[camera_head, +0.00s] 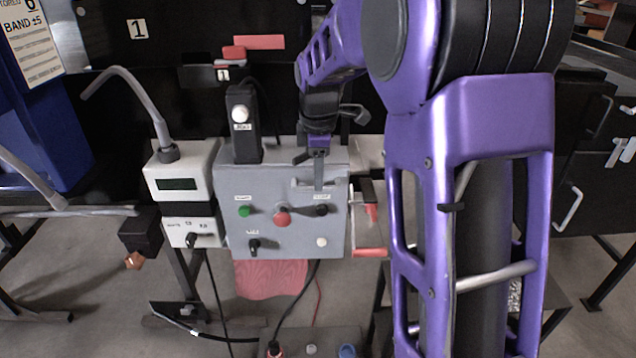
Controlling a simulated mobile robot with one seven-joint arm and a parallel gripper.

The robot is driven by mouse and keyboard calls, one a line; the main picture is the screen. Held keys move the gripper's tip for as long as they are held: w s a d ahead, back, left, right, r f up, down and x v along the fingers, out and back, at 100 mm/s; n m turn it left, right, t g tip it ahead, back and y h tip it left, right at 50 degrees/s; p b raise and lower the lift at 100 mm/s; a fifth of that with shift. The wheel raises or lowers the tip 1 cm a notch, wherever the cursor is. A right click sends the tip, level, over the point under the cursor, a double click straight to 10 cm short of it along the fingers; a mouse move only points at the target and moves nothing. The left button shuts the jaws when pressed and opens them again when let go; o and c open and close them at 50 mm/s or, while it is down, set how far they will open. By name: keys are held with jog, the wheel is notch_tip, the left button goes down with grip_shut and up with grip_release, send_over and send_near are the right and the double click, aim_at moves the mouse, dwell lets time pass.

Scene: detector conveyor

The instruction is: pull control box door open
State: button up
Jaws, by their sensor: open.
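The grey control box (240,190) stands in the middle of the view. Its front face carries a green button (244,211), a large red button (282,215), a black button (321,211), a black knob (254,245) and a white button (322,242). The front looks closed, though I cannot make out a door edge clearly. My gripper (312,165) is open at the upper right of the box, pointing down in front of its top edge. The fingers partly overlap a pale bracket-like part there. I cannot tell whether they touch it.
A white meter unit (184,180) with a dark display stands left of the box. A black switch unit (243,130) rises above the box. Red-handled parts (370,252) sit at its right side. Cables hang below. My purple arm fills the right centre.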

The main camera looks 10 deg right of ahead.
jog(key=shift+w+f, duration=0.2)
jog(key=shift+f, duration=0.9)
grip_shut()
dwell(0.7)
